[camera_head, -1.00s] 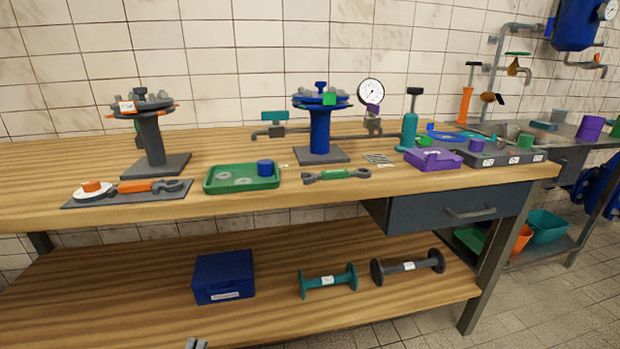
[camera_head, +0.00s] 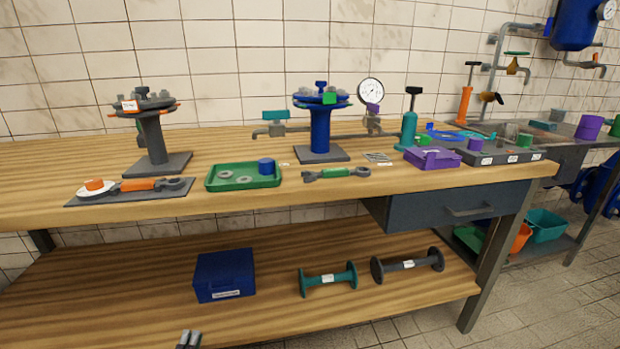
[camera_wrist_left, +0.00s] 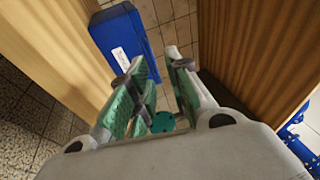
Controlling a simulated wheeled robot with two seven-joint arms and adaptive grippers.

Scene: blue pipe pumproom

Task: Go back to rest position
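My left gripper (camera_head: 188,339) shows only as its fingertips at the bottom edge of the head view, in front of the lower shelf's front edge. In the left wrist view its two green-padded fingers (camera_wrist_left: 160,65) stand apart with nothing held between them. A blue box (camera_wrist_left: 122,38) with a white label lies beyond the fingers in that view, and a small teal part (camera_wrist_left: 162,122) shows in the gap between them. My right gripper is in neither view.
The wooden workbench (camera_head: 330,203) holds two flange stands, a green tray (camera_head: 212,183) and a purple case (camera_head: 432,158). On its lower shelf (camera_head: 120,300) are the blue box (camera_head: 224,275), a teal spool piece (camera_head: 328,279) and a dark one (camera_head: 408,264). Tiled floor shows at lower right.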

